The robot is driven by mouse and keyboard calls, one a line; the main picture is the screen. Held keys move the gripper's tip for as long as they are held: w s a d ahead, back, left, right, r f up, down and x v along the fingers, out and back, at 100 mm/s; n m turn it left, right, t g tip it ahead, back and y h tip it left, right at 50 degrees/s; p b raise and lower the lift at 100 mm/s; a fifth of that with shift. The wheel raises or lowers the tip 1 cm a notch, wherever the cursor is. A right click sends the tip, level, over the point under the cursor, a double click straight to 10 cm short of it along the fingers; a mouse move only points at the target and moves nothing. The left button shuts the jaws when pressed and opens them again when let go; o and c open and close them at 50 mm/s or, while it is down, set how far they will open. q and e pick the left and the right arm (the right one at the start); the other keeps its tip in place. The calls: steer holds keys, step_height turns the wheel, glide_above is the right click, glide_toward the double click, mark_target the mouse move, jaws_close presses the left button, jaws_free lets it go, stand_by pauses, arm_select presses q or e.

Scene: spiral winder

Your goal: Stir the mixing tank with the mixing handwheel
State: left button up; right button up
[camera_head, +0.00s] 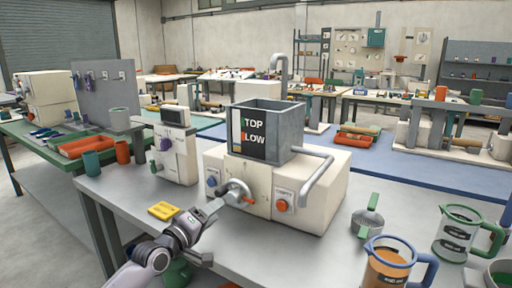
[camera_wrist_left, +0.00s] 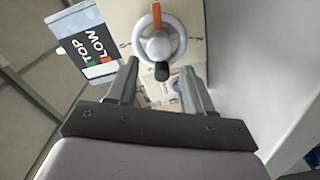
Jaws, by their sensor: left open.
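The mixing tank (camera_head: 297,124) is a grey open box on a cream machine body, with a black "TOP / LOW" label (camera_head: 252,135) on its front. The mixing handwheel (camera_head: 238,189) is a pale wheel on the machine's front, with an orange part at its lower right. In the left wrist view the handwheel (camera_wrist_left: 146,47) shows its orange bar (camera_wrist_left: 157,18) and a dark knob (camera_wrist_left: 162,73). My left gripper (camera_head: 213,207) is open, close to the wheel's left side. In the wrist view the knob appears between its fingertips (camera_wrist_left: 159,80); contact cannot be told.
A "COMPLETE" knob (camera_head: 282,206) and a blue knob (camera_head: 212,181) flank the wheel. A grey pipe (camera_head: 318,178) curves at right. Jugs (camera_head: 390,264) stand on the right of the bench.

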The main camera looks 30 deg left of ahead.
mark_target(232, 198)
arm_select(q)
steer(key=n, duration=0.2)
steer(key=r+n, duration=0.1)
steer(key=n, duration=0.1)
steer(key=shift+w+a+y, duration=0.25)
steer(key=shift+y, duration=0.05)
steer(key=n, duration=0.6)
steer(key=shift+s+n, duration=0.15)
steer(key=shift+n, duration=0.25)
steer(key=n, duration=0.3)
steer(key=shift+s+d+f, duration=0.25)
steer(key=shift+d, duration=0.15)
steer(key=shift+w+d, duration=0.15)
steer(key=shift+w, duration=1.65)
steer(key=shift+w+d, duration=0.1)
steer(key=shift+w, duration=1.65)
steer(key=c, duration=0.8)
